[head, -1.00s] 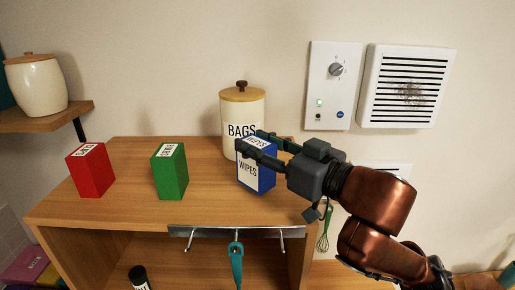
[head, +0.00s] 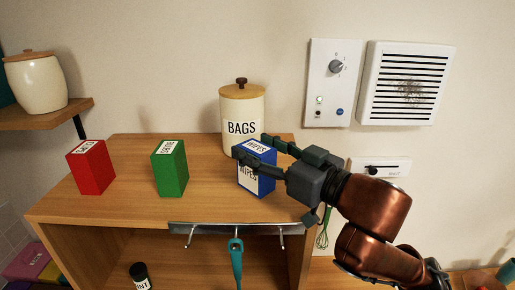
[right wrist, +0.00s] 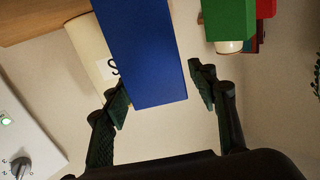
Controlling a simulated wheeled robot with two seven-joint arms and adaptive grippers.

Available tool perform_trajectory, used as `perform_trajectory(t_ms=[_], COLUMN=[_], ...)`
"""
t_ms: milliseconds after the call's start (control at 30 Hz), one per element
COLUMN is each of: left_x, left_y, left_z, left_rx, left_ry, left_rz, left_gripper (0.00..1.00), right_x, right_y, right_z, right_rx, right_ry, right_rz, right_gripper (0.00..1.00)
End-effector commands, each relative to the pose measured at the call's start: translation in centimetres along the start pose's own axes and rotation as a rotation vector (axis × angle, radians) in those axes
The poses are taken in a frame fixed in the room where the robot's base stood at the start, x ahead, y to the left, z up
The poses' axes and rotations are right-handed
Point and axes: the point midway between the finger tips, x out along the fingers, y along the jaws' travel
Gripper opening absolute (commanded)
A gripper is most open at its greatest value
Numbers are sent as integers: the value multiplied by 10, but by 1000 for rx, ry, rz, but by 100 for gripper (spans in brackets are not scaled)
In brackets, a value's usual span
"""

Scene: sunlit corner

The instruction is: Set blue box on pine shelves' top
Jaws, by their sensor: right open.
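The blue box (head: 258,181), labelled WIPES, stands upright on the wooden top of the pine shelves (head: 215,208), near the right end. My right gripper (head: 255,149) is open, with one finger on each side of the box's upper part. In the right wrist view the blue box (right wrist: 150,60) lies between the spread fingers (right wrist: 162,91). A gap shows at the right finger; the left finger is close to the box, and I cannot tell whether it touches. My left gripper is not in view.
A cream BAGS canister (head: 242,108) stands just behind the box. A green box (head: 170,170) and a red box (head: 92,168) stand to the left on the same top. A hook rail (head: 235,229) runs along the front edge. A control panel (head: 333,85) and vent (head: 405,85) are on the wall.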

Motion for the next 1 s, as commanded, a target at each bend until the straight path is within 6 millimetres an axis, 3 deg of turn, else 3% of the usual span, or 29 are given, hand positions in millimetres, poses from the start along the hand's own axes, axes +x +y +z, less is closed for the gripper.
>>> perform_trajectory(t_ms=[100, 233, 700, 1000], left_x=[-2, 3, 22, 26], left_y=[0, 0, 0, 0], left_z=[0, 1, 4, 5], left_rx=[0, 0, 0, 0], left_ry=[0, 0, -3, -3], left_rz=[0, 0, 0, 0], left_gripper=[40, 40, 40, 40], right_x=[0, -14, -104, -121], right_y=[0, 0, 1, 0], right_z=[-4, -2, -1, -3], right_rx=[0, -2, -2, -1], right_ry=[1, 3, 2, 0], right_rz=[0, 1, 2, 0], right_gripper=[53, 53, 53, 53])
